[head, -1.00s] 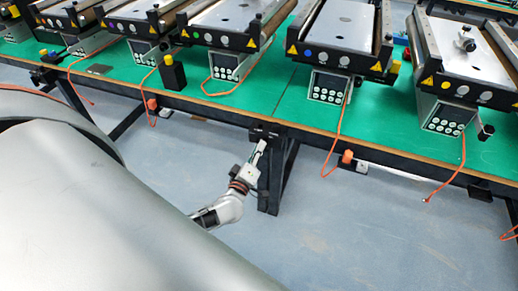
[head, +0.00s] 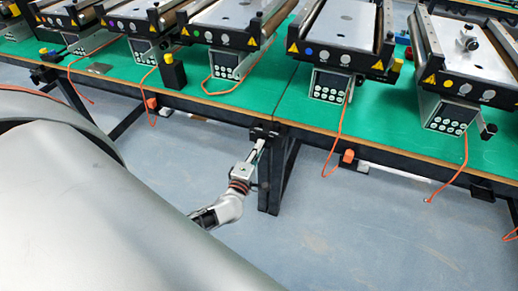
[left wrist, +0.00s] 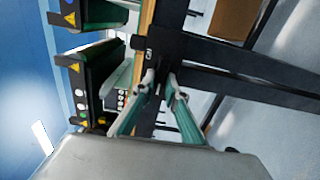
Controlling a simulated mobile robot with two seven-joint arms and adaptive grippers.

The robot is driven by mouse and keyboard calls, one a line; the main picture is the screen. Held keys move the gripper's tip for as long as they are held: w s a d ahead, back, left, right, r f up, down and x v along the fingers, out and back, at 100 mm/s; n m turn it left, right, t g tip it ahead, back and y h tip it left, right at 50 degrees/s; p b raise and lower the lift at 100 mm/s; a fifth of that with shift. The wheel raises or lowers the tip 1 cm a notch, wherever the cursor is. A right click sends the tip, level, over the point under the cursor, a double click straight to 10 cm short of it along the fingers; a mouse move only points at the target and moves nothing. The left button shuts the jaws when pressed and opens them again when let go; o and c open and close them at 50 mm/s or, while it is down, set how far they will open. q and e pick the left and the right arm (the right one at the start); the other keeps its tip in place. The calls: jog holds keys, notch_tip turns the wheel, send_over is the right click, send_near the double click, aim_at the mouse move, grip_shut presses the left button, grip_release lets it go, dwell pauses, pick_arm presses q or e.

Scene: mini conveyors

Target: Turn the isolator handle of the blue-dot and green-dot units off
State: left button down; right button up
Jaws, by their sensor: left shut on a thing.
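The green-dot unit (head: 224,40) and the blue-dot unit (head: 315,52) stand side by side on the green table, button panels facing me. My left gripper (head: 262,143) is at the table's front edge, below and between these units. In the left wrist view its two fingers (left wrist: 161,82) are shut on a small dark isolator handle, mostly hidden between them. Its dark mount (left wrist: 150,45) with small white lettering, too small to read, is fixed by the table edge. My right gripper is not in view.
A purple-dot unit (head: 133,27) stands left and a yellow-dot unit (head: 453,87) right. A black box with a yellow button (head: 172,71) stands on the table. Black table legs (head: 275,180) are close beside my left gripper. Orange cables hang over the edge.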

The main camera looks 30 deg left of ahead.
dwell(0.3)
pick_arm(q)
jog(key=c, duration=2)
grip_release()
jog(key=shift+c, duration=0.2)
jog(key=v, duration=1.2)
jog(key=shift+d, duration=0.1)
